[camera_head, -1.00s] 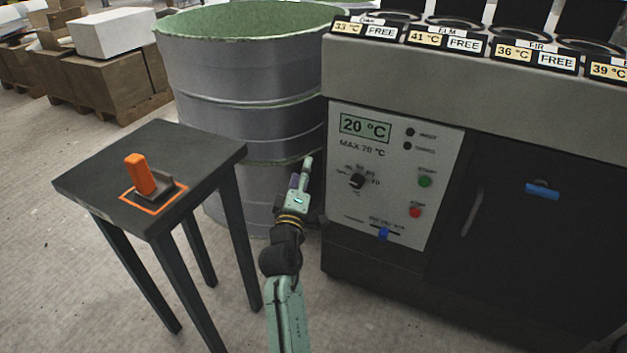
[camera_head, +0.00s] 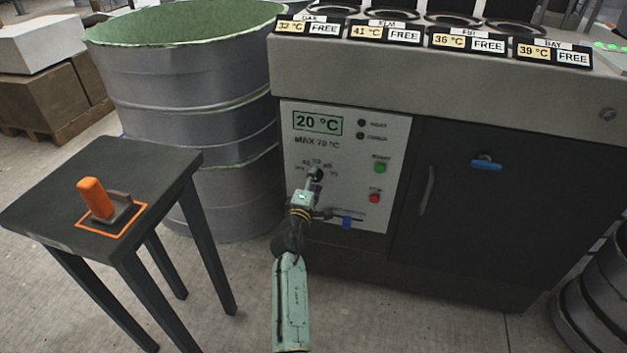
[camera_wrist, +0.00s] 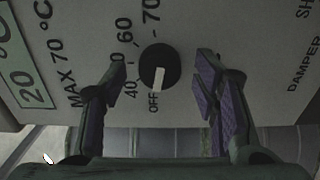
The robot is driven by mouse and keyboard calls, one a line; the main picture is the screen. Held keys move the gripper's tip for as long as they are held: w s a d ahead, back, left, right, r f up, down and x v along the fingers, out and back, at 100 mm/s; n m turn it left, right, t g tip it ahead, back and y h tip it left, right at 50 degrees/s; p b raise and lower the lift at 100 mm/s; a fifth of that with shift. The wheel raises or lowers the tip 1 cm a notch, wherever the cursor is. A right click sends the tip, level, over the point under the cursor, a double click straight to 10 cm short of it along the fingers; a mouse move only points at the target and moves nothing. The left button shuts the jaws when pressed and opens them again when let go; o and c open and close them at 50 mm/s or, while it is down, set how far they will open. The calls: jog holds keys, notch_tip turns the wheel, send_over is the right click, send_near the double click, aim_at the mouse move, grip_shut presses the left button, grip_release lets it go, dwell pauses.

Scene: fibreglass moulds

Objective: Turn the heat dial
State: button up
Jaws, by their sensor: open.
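The heat dial (camera_wrist: 160,68) is a round black knob with a white pointer bar, set in a pale control panel (camera_head: 395,150). In the wrist view its pointer is at the OFF mark; 40, 60 and 70 are printed around it. My gripper (camera_wrist: 156,85) is open, its two purple-padded fingers on either side of the dial in that view, with gaps between. I cannot tell how far the fingertips are from the panel. In the head view my gripper (camera_head: 310,178) is in front of the dial and mostly covers it. The display (camera_head: 318,123) reads 20 °C, with MAX 70 °C below.
A green button (camera_head: 380,168), a red button (camera_head: 375,198) and a blue slider (camera_head: 347,222) are on the panel. A dark door (camera_head: 490,215) is to the right. A large drum (camera_head: 190,90) and a small black table (camera_head: 60,185) with an orange-handled object (camera_head: 95,198) stand left.

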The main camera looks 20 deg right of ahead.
jog(key=shift+w+d, duration=0.15)
jog(key=shift+w, duration=0.15)
jog(key=shift+c, duration=0.4)
jog(key=c, duration=1.1)
